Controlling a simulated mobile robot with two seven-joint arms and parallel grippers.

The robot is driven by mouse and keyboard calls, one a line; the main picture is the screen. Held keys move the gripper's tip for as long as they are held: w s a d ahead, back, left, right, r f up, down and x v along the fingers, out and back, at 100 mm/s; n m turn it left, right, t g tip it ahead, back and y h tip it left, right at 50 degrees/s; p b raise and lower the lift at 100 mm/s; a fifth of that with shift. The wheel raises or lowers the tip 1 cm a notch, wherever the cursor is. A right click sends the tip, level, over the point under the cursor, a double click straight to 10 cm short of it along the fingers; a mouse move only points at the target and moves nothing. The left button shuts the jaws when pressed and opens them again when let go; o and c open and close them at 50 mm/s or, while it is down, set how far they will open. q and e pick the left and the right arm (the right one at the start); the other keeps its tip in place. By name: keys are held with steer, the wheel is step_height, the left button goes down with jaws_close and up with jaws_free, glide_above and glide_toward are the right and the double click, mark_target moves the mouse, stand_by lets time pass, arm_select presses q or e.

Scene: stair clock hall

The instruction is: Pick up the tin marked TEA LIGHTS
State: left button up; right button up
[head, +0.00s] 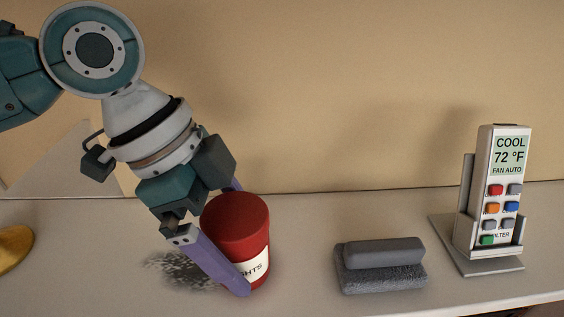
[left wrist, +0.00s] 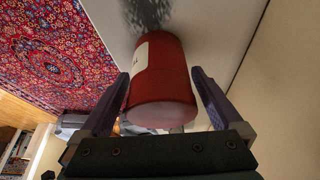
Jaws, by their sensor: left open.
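A red cylindrical tin (head: 236,222) stands upright on the pale shelf. Its white label shows only the letters "HTS"; my finger hides the rest. My left gripper (head: 240,240) comes down from the upper left with one purple finger in front of the tin and the other behind it. In the left wrist view the tin (left wrist: 161,80) sits between the two spread fingers (left wrist: 160,105), with a gap visible on the right side. The jaws are open and not closed on the tin. My right gripper does not show.
A grey eraser-like block (head: 382,266) lies right of the tin. A remote (head: 502,190) stands in a grey holder farther right. A gold object (head: 14,248) is at the left edge. The wall (head: 340,90) rises close behind. A patterned red rug (left wrist: 55,50) lies below.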

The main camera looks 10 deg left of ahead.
arm_select(q)
steer(key=shift+c, duration=0.2)
steer(key=c, duration=1.4)
